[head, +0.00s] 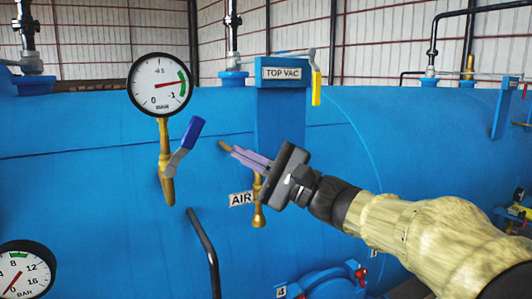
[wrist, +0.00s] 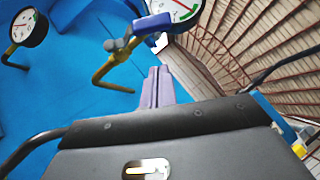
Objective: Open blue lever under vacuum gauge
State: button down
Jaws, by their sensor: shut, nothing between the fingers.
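The vacuum gauge (head: 159,84) is round and white with a green arc, on a brass pipe above the blue tank. Below it a lever with a blue handle (head: 187,133) tilts up and to the right from the brass valve (head: 168,170). My gripper (head: 225,146) has its fingers together, with nothing between them. It is to the right of the lever, apart from it in the head view. In the wrist view the fingers (wrist: 154,72) point up toward the blue handle (wrist: 152,22), the brass valve and part of the gauge (wrist: 178,8).
A TOP VAC sign (head: 283,73) and a yellow lever (head: 316,88) are at the upper right. An AIR label (head: 241,199) and small brass valve (head: 258,216) sit below my gripper. A dark bent pipe (head: 207,245) rises below the lever. Another gauge (head: 22,270) is at lower left.

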aim_at(184, 147)
jog(key=a+r+p, duration=0.1)
jog(key=a+p, duration=0.1)
jog(key=a, duration=0.1)
jog(key=s+a+r+p, duration=0.1)
jog(key=a, duration=0.1)
jog(key=shift+r, duration=0.35)
jog(key=shift+r, duration=0.1)
